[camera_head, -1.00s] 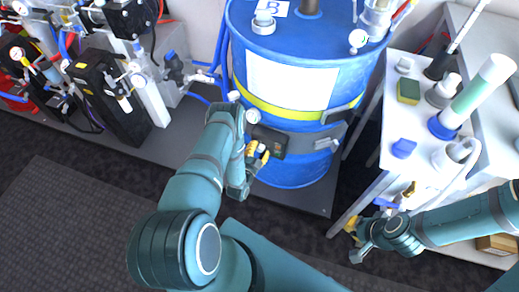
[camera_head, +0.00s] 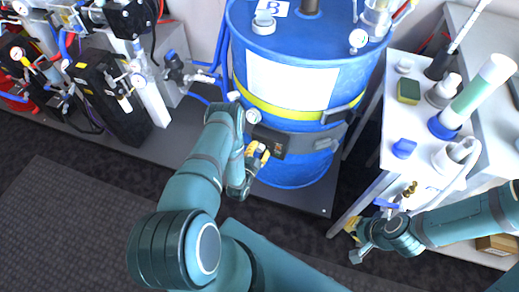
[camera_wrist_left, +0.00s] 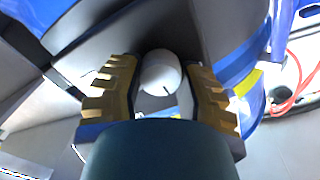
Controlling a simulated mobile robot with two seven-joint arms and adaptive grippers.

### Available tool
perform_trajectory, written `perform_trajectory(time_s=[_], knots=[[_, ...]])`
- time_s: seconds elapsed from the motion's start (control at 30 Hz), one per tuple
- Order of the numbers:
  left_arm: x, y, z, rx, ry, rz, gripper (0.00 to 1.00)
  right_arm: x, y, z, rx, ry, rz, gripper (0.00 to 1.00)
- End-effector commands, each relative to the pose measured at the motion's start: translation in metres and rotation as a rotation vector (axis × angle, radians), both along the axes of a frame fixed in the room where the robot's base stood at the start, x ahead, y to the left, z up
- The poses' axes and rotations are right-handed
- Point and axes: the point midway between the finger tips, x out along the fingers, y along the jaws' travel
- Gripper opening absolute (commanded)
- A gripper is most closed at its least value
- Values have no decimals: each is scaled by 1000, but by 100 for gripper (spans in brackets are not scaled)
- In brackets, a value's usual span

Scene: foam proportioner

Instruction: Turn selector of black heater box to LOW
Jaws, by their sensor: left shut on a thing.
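The black heater box (camera_head: 270,142) is strapped to the front of the blue drum (camera_head: 300,105). My left gripper (camera_head: 259,152) is at the lower front of this box. In the left wrist view, its two yellow ribbed fingers (camera_wrist_left: 165,92) are shut on a round whitish selector knob (camera_wrist_left: 161,72), one on each side. A short dark mark shows on the knob's face. The LOW label cannot be read. My right gripper (camera_head: 356,240) hangs low in front of the white cart, away from the box; its finger gap is unclear.
The white cart (camera_head: 392,130) at the right carries a sponge (camera_head: 409,90), bottles and blue caps. Black equipment (camera_head: 112,97) and hoses stand at the left. The dark floor mat (camera_head: 70,225) at the lower left is clear.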

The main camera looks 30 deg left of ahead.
Motion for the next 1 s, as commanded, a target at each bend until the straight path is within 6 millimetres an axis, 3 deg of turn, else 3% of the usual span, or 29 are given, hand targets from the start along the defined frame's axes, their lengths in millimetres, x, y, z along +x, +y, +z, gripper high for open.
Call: perform_trajectory(time_s=[0.27, 1.0], knots=[[1, 1, 1, -136, -22, 1, 2, 0, 0, 0, 0, 0, 0, 0], [1, 3, 2, -790, -110, 0, 2, 0, 0, 0, 0, 0, 0, 0]])
